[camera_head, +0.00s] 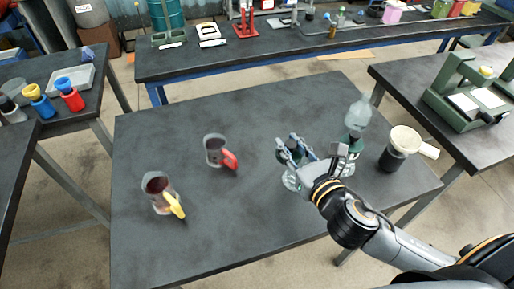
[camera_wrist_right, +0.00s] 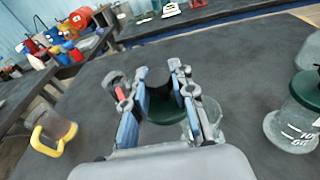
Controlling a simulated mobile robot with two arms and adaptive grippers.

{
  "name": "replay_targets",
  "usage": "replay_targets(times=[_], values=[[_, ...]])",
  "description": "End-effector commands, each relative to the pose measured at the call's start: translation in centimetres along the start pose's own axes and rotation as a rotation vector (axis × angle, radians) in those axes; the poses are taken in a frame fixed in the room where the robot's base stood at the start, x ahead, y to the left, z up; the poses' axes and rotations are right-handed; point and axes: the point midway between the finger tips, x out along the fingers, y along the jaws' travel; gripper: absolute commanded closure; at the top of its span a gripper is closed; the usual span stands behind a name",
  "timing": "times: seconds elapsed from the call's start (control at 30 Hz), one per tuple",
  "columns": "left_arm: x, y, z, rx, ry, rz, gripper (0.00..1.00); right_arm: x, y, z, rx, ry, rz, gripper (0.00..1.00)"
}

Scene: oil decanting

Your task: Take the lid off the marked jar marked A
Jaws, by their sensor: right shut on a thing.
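My right gripper (camera_head: 296,148) is over a clear glass jar (camera_head: 290,183) at the right of the middle table. In the wrist view its two fingers (camera_wrist_right: 163,85) are shut on the dark knob of a green lid (camera_wrist_right: 165,113). The jar's glass shows below and right of this lid (camera_wrist_right: 208,115); I cannot tell whether the lid still touches the rim. A second jar with a green lid (camera_wrist_right: 307,88) and white volume marks stands to the right. No letter A is readable on either jar. My left gripper is not in view.
A jug with a red handle (camera_head: 215,150) and a jug with a yellow handle (camera_head: 158,190), holding dark red liquid, stand to the left. A clear bottle-like vessel (camera_head: 358,113) and a black cup with a cream funnel (camera_head: 392,158) stand right of my gripper. The table's front left is clear.

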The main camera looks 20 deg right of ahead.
Motion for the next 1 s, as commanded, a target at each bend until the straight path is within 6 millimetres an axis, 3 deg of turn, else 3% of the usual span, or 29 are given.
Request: replay_targets(times=[0.2,0.37,0.7,0.8,1.0], values=[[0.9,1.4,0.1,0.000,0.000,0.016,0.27,2.5,-1.4,2.0,-0.006,-0.003,0.027,1.00],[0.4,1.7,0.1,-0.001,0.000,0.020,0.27,4.3,-0.7,2.0,0.004,-0.001,0.030,1.00],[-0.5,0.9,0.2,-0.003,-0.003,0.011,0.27,11.6,3.8,-1.2,0.005,0.003,0.030,1.00],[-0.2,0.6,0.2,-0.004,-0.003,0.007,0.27,13.1,4.7,-3.1,0.003,0.004,0.030,1.00],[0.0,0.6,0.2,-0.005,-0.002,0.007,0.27,15.0,5.6,-5.0,0.000,0.000,0.030,1.00]])
